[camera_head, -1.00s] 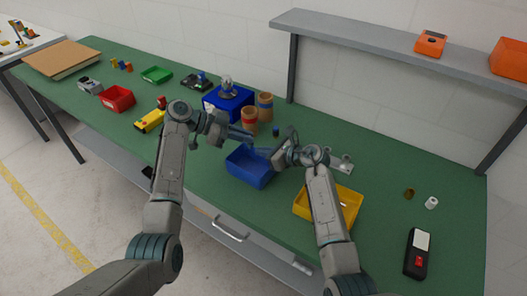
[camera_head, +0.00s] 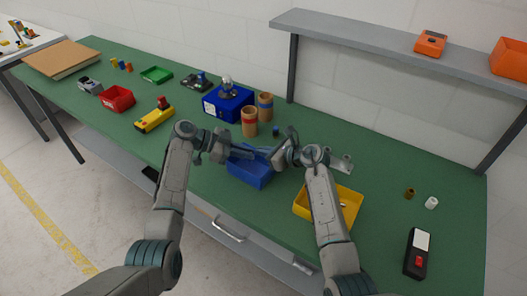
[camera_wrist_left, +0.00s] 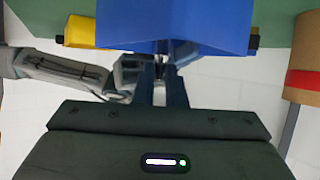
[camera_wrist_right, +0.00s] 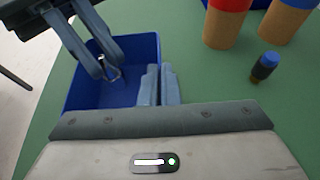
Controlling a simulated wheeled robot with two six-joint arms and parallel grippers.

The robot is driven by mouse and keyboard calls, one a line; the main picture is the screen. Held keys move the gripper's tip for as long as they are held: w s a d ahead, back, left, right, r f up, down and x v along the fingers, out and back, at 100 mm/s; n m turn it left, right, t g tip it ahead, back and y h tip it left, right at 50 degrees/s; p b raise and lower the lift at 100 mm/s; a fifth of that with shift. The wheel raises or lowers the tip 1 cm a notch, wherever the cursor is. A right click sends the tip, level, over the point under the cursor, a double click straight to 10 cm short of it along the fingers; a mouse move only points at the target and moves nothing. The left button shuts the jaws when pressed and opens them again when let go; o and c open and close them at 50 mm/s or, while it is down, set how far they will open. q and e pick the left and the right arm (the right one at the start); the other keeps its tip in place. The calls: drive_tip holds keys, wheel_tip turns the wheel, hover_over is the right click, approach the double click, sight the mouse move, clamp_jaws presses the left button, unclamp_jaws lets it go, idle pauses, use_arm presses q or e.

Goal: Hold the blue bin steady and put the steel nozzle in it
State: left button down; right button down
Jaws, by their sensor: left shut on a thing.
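The blue bin (camera_head: 247,173) stands on the green table between my two arms. My left gripper (camera_head: 258,153) reaches over the bin from the left. In the right wrist view its fingers (camera_wrist_right: 104,74) are closed on a small metallic piece (camera_wrist_right: 113,79), seemingly the steel nozzle, above the bin's inside (camera_wrist_right: 90,95). Most of that piece is hidden by the fingers. My right gripper (camera_wrist_right: 159,72) has its fingers close together at the bin's right wall, with the rim running between them. In the left wrist view the bin's outside (camera_wrist_left: 190,25) fills the top.
A yellow bin (camera_head: 348,196) stands close to the right of the blue bin, partly behind my right arm. Two cardboard tubes (camera_head: 249,122) (camera_head: 265,107) and a small dark blue-capped item (camera_head: 276,132) stand behind. A blue box (camera_head: 226,104) is further back.

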use_arm(q)
drive_tip(key=shift+f, duration=0.3)
drive_tip(key=c, duration=1.4)
unclamp_jaws()
drive_tip(key=v, duration=1.2)
use_arm(e)
drive_tip(key=c, duration=1.6)
unclamp_jaws()
